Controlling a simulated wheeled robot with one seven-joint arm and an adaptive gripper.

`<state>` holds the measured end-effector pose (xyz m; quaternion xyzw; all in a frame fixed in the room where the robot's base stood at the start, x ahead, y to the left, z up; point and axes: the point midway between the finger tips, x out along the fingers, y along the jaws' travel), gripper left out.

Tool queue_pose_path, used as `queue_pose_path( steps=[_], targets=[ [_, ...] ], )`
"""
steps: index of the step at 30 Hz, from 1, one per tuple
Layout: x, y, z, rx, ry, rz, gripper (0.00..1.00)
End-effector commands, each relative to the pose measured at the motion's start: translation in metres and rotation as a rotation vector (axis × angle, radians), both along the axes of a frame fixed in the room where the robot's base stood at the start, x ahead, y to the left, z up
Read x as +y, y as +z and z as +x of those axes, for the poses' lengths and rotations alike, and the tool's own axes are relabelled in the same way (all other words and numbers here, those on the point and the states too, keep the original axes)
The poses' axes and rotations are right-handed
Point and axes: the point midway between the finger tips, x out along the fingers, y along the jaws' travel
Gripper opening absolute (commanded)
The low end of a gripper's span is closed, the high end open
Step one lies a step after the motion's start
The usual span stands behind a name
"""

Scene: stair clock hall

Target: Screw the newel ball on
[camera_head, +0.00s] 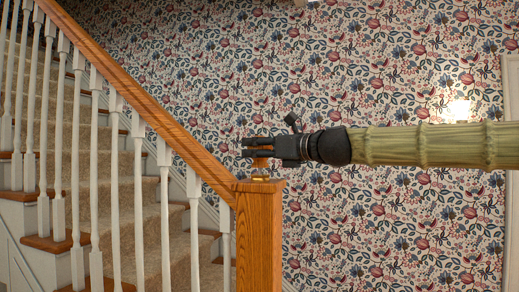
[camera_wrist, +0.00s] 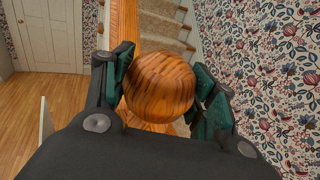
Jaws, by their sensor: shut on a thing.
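The newel ball (camera_wrist: 160,86) is a round, striped orange-brown wooden ball. It sits between the green-padded fingers of my gripper (camera_wrist: 163,92) in the wrist view, and my gripper is shut on it. In the head view my gripper (camera_head: 262,147) reaches in level from the right, just above the top of the oak newel post (camera_head: 258,235), and its fingers hide most of the ball. A small brass-coloured piece (camera_head: 260,175) shows between the ball and the post top. I cannot tell whether the ball is fully seated.
The wooden handrail (camera_head: 150,95) slopes down to the post from the upper left, with white balusters (camera_head: 112,180) below it. Carpeted stairs (camera_head: 150,240) lie behind. Floral wallpaper (camera_head: 400,230) fills the back. A white door (camera_wrist: 45,32) and wood floor (camera_wrist: 50,115) show in the wrist view.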

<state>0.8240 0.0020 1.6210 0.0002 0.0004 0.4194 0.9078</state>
Motion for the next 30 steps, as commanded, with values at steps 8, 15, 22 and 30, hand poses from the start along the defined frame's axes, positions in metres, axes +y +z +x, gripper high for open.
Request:
queue_pose_path(
  steps=[8,15,22,30],
  targets=[
    [-0.0001,-0.0034,0.0001,0.0,0.0,0.0,0.32],
    [-0.0001,-0.0066,0.0001,0.0,0.0,0.0,0.32],
    [-0.0001,-0.0068,0.0001,0.0,0.0,0.0,0.32],
    [-0.0001,-0.0071,0.0002,0.0,0.0,0.0,0.32]
  ],
)
